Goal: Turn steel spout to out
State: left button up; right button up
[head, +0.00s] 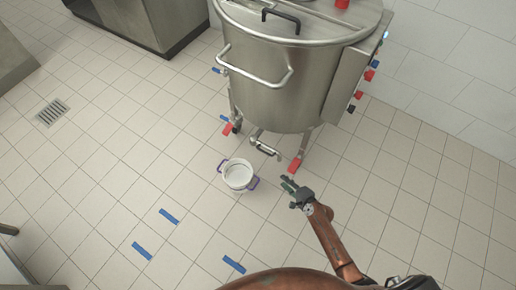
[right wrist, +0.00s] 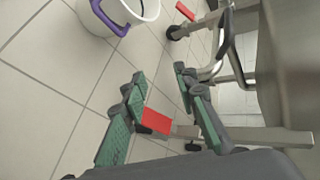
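The large steel kettle (head: 275,85) stands on legs at top centre of the head view. The steel spout (head: 264,148) sticks out low under its front, with a dark handle on it. My right gripper (head: 287,184) is in front of and below the spout, apart from it. In the right wrist view its green-padded fingers (right wrist: 160,76) are spread with nothing between them. A steel part with a dark handle, seemingly the spout (right wrist: 220,50), shows beyond the right-hand finger, beside the kettle wall (right wrist: 290,60). My left gripper is out of view.
A white pot with purple handles (head: 238,174) stands on the floor left of my right gripper. Red-marked kettle feet (head: 295,165) stand close by. Blue floor strips (head: 169,216) and a drain (head: 52,111) lie left. Tiled floor around is largely clear.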

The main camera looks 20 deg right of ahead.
aim_at(263, 151)
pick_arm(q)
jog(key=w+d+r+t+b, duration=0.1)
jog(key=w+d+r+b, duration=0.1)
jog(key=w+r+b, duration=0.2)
pick_arm(e)
jog(key=w+a+r+m+t+b, duration=0.1)
jog(key=w, duration=0.4)
jog(key=w+a+r+m+t+y+b, duration=0.1)
jog(key=w+a+r, duration=0.1)
jog(key=w, duration=0.3)
jog(key=w+a+r+m+t, duration=0.1)
jog(key=w+a+r, duration=0.1)
jog(key=w, duration=0.4)
jog(key=shift+a+r+m+y+b, duration=0.1)
jog(key=shift+r+m+y+b, duration=0.2)
jog(key=shift+m+b, duration=0.1)
jog(key=shift+w+a, duration=0.1)
jog(key=shift+w, duration=0.35)
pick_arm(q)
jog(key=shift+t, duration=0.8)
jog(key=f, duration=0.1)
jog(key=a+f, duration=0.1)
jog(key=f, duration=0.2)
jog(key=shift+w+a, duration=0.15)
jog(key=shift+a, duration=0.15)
pick_arm(e)
grip_shut()
